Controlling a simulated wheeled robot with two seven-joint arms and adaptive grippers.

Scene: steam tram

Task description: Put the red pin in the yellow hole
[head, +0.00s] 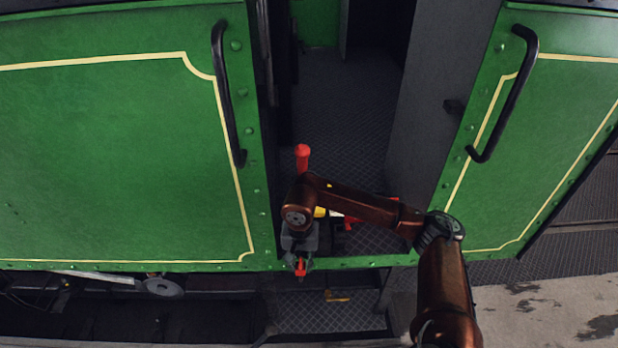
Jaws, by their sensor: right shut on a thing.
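My right gripper (300,250) hangs in front of the doorway's sill, pointing down. It is shut on a small red piece, which I take for the red pin (301,268); its lower end shows below the fingers. A yellow patch (320,212) shows behind my right wrist, mostly hidden; I cannot tell whether it is the yellow hole. The arm covers much of what lies around it. My left gripper is out of view.
A red knobbed upright (302,155) stands just behind my wrist. Another red part (351,224) shows beneath my forearm. Green tram panels with black handrails (227,95) (508,95) flank the doorway.

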